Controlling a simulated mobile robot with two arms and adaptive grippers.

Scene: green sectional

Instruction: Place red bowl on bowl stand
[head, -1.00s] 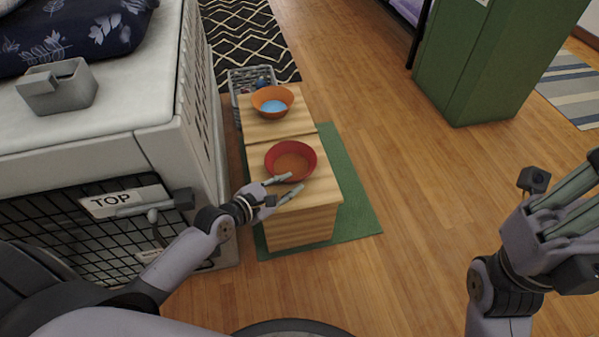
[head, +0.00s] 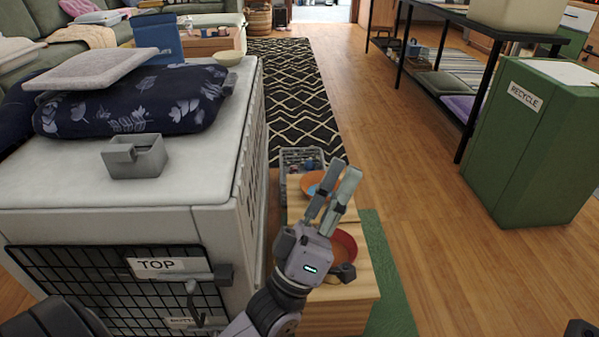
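The red bowl (head: 346,245) rests on the near part of the light wooden bowl stand (head: 358,284). My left gripper (head: 345,172) is raised in front of it and hides the bowl's left side. Its two fingers point up and away, with a narrow gap and nothing seen between them. An orange bowl (head: 309,184) sits on the far part of the stand, partly behind the fingers. Whether the red bowl sits in a recess is hidden. Of my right arm only a dark bit shows at the lower right corner; its fingers are out of view.
A pet crate (head: 218,215) with a grey caddy (head: 136,158) and cushions on top stands close left of the stand. A green mat (head: 388,270) lies under the stand. A green recycle bin (head: 530,140) stands right. Wood floor between is clear.

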